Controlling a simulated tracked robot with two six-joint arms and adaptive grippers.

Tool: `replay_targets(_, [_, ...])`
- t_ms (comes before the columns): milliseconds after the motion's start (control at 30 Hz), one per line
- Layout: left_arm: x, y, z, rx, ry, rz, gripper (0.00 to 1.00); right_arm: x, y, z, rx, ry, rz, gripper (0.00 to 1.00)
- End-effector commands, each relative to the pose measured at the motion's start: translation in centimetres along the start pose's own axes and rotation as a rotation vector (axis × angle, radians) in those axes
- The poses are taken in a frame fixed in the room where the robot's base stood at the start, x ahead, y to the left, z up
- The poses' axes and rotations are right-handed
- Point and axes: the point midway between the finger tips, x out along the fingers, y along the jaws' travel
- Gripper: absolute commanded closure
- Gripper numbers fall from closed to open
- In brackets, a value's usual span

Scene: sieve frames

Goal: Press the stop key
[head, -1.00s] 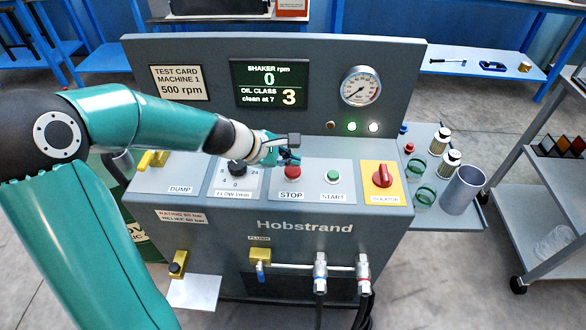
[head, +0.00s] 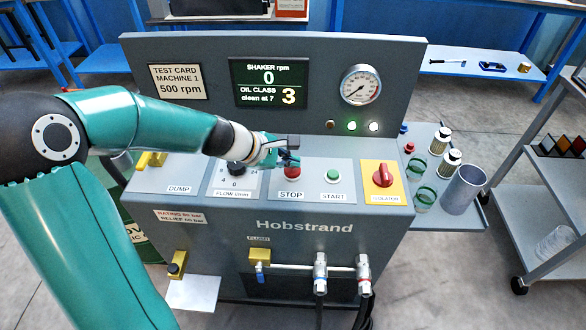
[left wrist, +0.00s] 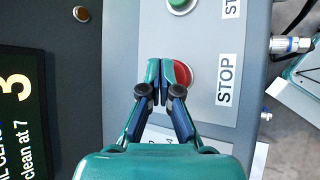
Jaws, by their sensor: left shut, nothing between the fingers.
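The red stop key (head: 291,173) sits on the machine's sloped panel above its STOP label (head: 291,195). In the left wrist view the stop key (left wrist: 182,75) shows beside my fingertips, partly hidden by them. My left gripper (head: 291,160) is shut and empty, its tips right at the stop key. In the left wrist view the left gripper (left wrist: 160,68) has both fingers together, overlapping the key's edge; I cannot tell whether they touch it. The green start key (head: 333,176) is to the right of the stop key. The display (head: 269,84) reads shaker 0 rpm and oil class 3.
A flow knob (head: 236,168) is left of the stop key, close under my gripper. The red isolator switch (head: 382,176) on its yellow plate is at the right. A side shelf with bottles (head: 440,140) and a grey cup (head: 463,188) stands right of the machine.

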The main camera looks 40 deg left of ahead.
Motion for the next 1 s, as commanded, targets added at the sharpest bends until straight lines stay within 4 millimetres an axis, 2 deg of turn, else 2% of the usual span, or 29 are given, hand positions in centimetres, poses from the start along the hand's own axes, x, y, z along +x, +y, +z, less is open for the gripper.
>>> replay_targets(1000, [0.69, -0.52, -0.56, 0.0, 0.001, 0.0, 1.0, 0.99, 0.35, 0.0, 0.0, 0.0, 0.0, 0.54])
